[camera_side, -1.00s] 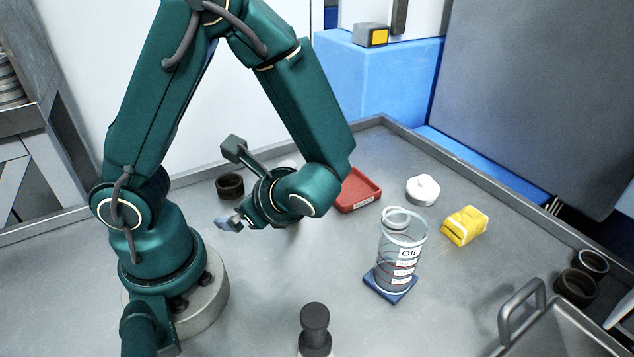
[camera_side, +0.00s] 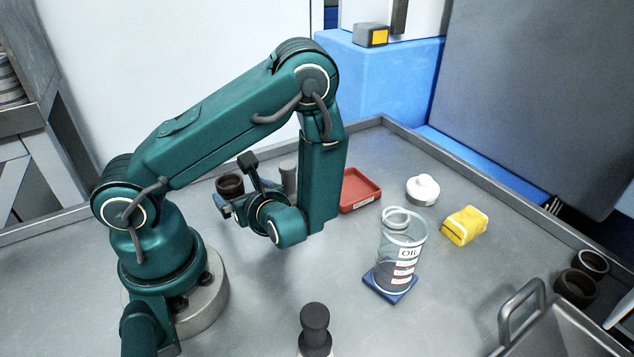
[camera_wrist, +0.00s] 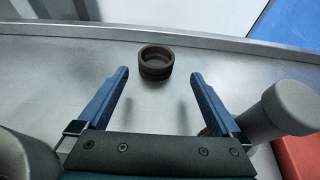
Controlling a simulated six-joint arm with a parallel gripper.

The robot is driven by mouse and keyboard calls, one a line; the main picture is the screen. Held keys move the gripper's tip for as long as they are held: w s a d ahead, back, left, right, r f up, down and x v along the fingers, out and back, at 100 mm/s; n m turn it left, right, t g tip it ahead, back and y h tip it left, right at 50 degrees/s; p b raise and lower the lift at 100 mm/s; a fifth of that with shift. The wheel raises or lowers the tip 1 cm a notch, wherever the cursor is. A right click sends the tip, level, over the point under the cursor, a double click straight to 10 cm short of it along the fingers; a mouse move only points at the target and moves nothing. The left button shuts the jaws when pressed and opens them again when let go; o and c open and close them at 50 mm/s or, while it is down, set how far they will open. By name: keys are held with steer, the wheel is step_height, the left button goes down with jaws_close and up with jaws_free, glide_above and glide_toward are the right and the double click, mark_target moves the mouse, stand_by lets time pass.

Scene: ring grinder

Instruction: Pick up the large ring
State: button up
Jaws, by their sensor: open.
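A dark brown ring (camera_side: 230,185) lies on the grey table behind my gripper in the side view. In the wrist view the dark ring (camera_wrist: 156,62) sits ahead of the fingertips, roughly centred between them, and looks like stacked rings. My gripper (camera_wrist: 158,74) is open, with two blue fingers wide apart and nothing between them. In the side view my gripper (camera_side: 224,205) is low, just in front of the ring and apart from it. At the right edge of the table lie a grey-rimmed ring (camera_side: 592,262) and a dark ring (camera_side: 577,287).
A grey cylinder (camera_wrist: 287,105) stands close to the right finger, beside a red tray (camera_side: 360,190). The raised table edge (camera_wrist: 200,38) is behind the ring.

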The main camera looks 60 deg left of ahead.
mark_target(234, 189)
steer(key=x, duration=0.4)
steer(key=shift+s+f, duration=0.1)
steer(key=shift+s, duration=0.3)
steer(key=shift+a+f, duration=0.25)
steer(key=shift+a, duration=0.25)
steer(key=shift+c, duration=0.3)
steer(key=c, duration=1.5)
